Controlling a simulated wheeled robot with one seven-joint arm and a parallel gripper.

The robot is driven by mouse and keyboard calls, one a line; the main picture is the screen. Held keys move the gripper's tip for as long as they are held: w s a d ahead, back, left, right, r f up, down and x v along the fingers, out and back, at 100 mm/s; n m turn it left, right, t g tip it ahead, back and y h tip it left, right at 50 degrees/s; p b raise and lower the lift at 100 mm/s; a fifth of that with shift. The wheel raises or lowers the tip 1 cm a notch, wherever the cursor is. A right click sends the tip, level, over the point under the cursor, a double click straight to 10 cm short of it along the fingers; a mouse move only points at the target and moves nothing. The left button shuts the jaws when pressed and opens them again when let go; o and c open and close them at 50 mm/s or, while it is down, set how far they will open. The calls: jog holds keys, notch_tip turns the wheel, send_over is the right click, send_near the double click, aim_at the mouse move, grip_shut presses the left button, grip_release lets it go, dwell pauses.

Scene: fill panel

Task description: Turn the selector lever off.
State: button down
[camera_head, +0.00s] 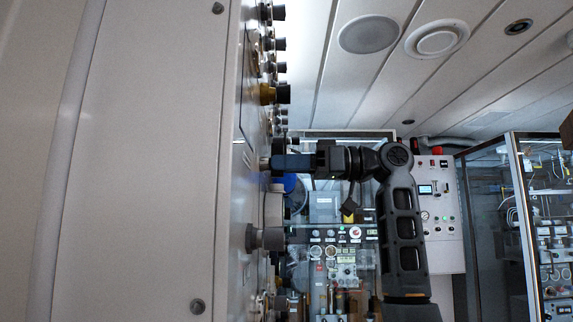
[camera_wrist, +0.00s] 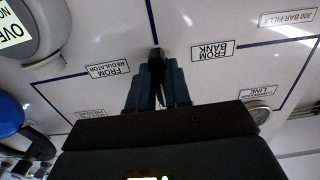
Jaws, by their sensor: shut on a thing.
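My gripper (camera_head: 273,162) reaches left to the face of the panel (camera_head: 140,160), which stands nearly edge-on in the head view. In the wrist view my gripper (camera_wrist: 161,62) has its dark blue fingers close together, shut on a small part at the panel face, between the labels FROM REGULATOR and FROM BANK. I take this part to be the selector lever; the fingers hide nearly all of it. Its exact angle cannot be told. A dark line runs up the panel from the fingertips.
Several knobs and fittings stick out of the panel edge, including a yellow-and-black knob (camera_head: 274,94) above my gripper and a grey knob (camera_head: 266,238) below.

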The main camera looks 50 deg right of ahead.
jog(key=c, duration=1.1)
grip_release()
jog(key=shift+o, duration=0.2)
jog(key=b+v, duration=0.1)
jog(key=v, duration=0.6)
jog(key=shift+s+d+b, duration=0.25)
jog(key=shift+s+b, duration=0.1)
